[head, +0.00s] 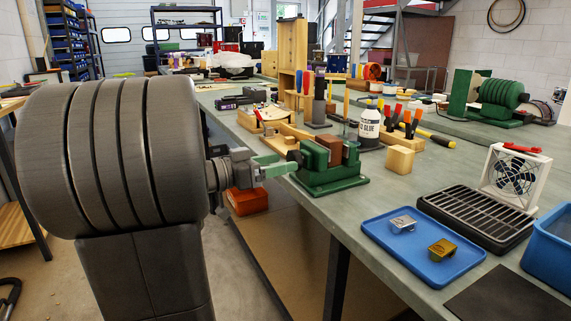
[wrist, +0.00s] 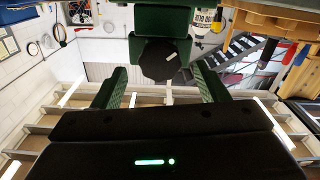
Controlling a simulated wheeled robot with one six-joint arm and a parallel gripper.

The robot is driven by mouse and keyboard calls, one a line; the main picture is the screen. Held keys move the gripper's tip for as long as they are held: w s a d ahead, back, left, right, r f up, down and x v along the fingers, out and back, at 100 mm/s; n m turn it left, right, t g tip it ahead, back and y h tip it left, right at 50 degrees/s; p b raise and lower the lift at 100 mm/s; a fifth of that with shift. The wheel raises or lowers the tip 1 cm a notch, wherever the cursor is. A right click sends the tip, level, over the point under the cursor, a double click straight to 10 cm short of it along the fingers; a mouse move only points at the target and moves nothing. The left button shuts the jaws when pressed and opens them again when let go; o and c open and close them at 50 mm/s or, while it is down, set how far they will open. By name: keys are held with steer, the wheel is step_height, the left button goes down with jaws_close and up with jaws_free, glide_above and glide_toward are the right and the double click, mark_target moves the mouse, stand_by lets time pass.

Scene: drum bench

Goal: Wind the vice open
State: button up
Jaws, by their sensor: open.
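The green vice (head: 332,182) stands at the bench's near edge, with brown jaw faces (head: 330,147) at its top. Its dark round knob (head: 293,156) faces my gripper (head: 285,163). In the wrist view the knob (wrist: 158,60) has a pale mark and shows centred between the fingertips of my gripper (wrist: 163,78). The green fingers are open, with a visible gap on each side of the knob. They are at or just short of the knob; I cannot tell whether they reach around it. The gap between the vice jaws is not clear.
A wooden block (head: 399,159) and a glue bottle (head: 370,128) stand behind the vice. A blue tray (head: 458,272) with two small metal pieces lies to the right, near a black grate (head: 476,216). An orange box (head: 248,202) is below the gripper. Free space lies before the bench edge.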

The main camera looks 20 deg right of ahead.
steer(key=shift+w+d, duration=0.1)
steer(key=shift+d, duration=1.15)
steer(key=c, duration=1)
